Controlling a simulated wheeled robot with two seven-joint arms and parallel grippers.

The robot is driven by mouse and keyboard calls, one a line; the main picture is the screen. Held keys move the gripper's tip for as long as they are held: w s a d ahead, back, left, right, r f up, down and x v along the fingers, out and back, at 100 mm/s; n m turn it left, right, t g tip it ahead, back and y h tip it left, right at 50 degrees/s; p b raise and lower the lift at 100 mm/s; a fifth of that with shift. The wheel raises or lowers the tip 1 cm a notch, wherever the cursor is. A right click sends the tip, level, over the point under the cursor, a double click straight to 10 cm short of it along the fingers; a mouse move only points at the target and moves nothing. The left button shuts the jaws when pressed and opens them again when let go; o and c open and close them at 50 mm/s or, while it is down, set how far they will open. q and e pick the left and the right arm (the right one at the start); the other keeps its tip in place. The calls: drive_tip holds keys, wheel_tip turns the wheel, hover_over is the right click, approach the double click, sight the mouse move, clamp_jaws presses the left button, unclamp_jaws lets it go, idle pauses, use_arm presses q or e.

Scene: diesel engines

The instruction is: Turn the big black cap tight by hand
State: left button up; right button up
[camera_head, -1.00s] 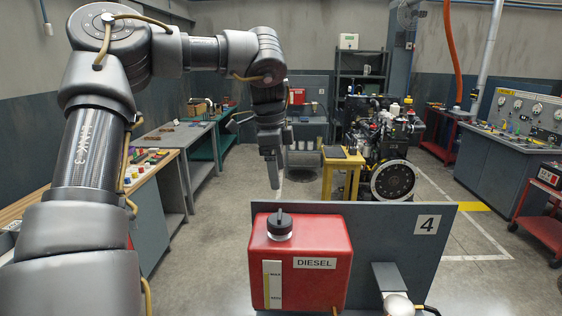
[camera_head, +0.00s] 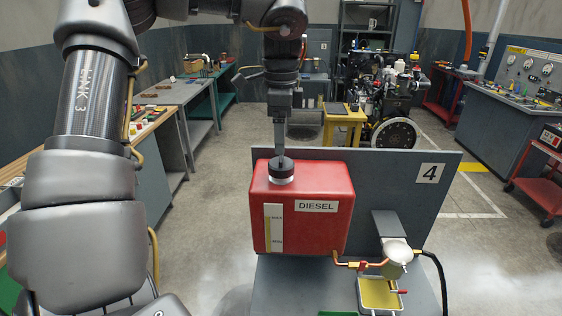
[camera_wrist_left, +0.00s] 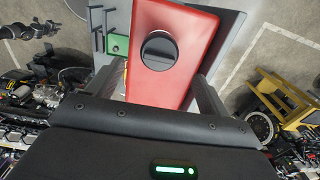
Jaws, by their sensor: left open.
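The big black cap (camera_head: 281,165) sits on a white neck on top of the red diesel tank (camera_head: 322,231). A thin raised grip ridge crosses the cap. My left gripper (camera_head: 280,143) points straight down just above the cap in the head view. In the left wrist view the cap (camera_wrist_left: 158,51) lies between the two widely spread fingers (camera_wrist_left: 160,92), apart from both. The gripper is open and holds nothing. Whether the fingertips reach down to the cap's height is hard to tell. My right gripper is not in view.
A grey panel marked 4 (camera_head: 408,190) stands behind the tank. A filter with copper pipe (camera_head: 396,254) and a yellow tray (camera_head: 380,294) are to its right. A yellow stool (camera_head: 343,125) and an engine (camera_head: 390,110) stand farther back.

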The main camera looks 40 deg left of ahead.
sight(281, 157)
use_arm(q)
wheel_tip(281, 157, down, 5)
drive_tip(key=b, duration=0.3)
drive_tip(key=shift+d+r, duration=0.1)
drive_tip(key=shift+r, duration=0.1)
drive_tip(key=shift+f, duration=0.45)
drive_tip(key=shift+f+b, duration=0.15)
drive_tip(key=shift+b, duration=0.3)
drive_tip(key=c, duration=1.4)
